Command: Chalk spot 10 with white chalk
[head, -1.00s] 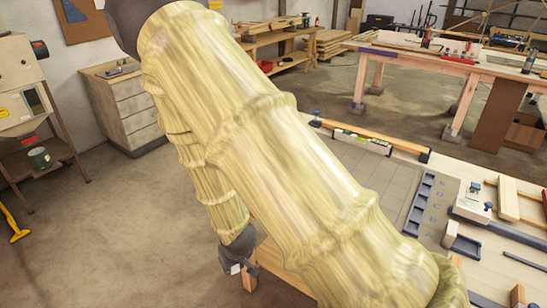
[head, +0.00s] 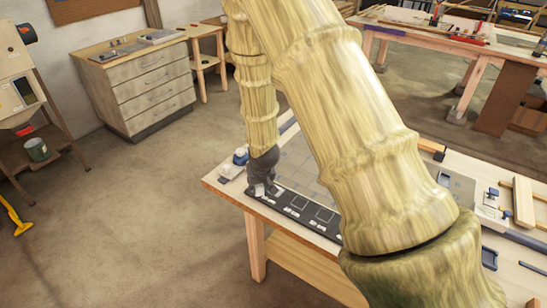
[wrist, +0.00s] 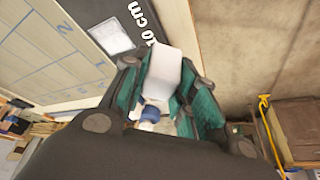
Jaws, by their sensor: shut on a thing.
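My gripper (head: 260,190) is at the left corner of the wooden bench (head: 228,193), low over the end of a black strip with pale squares (head: 298,205). In the wrist view my gripper (wrist: 166,88) is shut on a white block, which looks like the white chalk (wrist: 164,66), between teal pads. The black strip (wrist: 96,12) there bears the mark "10 cm" and a pale square (wrist: 110,35). A pale board with blue lines and digits (wrist: 50,50) lies beside the strip. I cannot tell which place is spot 10, nor whether the chalk touches anything.
A small blue-and-white item (head: 240,156) stands on the bench just behind my gripper. Clamps (head: 490,203) and wood pieces (head: 524,200) lie at the bench's right. A drawer cabinet (head: 145,88) stands at the back left.

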